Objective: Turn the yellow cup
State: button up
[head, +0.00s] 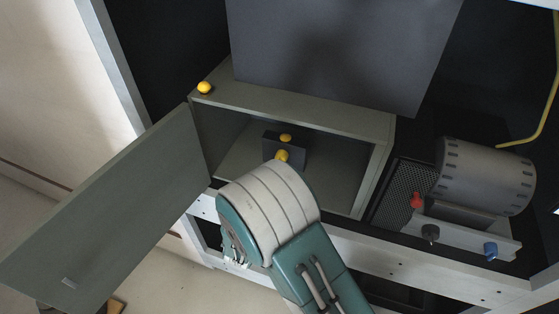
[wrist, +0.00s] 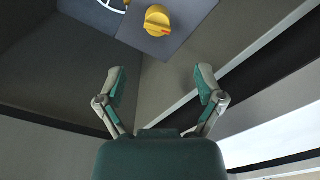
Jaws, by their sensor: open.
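A yellow knob-like cup (wrist: 157,20) with a small red mark sits on a grey plate (wrist: 187,18) at the top of the wrist view. My gripper (wrist: 162,84) is open and empty. Its fingers are apart below the yellow piece in the picture and do not touch it. In the head view, two yellow pieces, an upper one (head: 286,138) and a lower one (head: 281,155), show at a dark block (head: 298,152) inside an open grey cabinet (head: 345,124). I cannot tell which of them is the one in the wrist view. My arm hides my gripper there.
The cabinet door (head: 115,215) hangs open at left. A yellow ball (head: 204,88) is on the cabinet's top left corner. At right are a grey cylinder (head: 484,178) and red (head: 417,200), black (head: 430,233) and blue (head: 490,250) knobs. A pale rail (head: 400,265) runs below.

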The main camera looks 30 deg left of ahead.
jog(key=n, duration=0.6)
jog(key=shift+w, duration=0.15)
jog(key=n, duration=0.5)
jog(key=shift+w, duration=0.1)
jog(key=shift+n, duration=0.3)
jog(key=w, duration=0.3)
jog(key=w+a, duration=0.1)
jog(key=w, duration=0.6)
jog(key=shift+w+a, duration=0.35)
jog(key=c, duration=1.2)
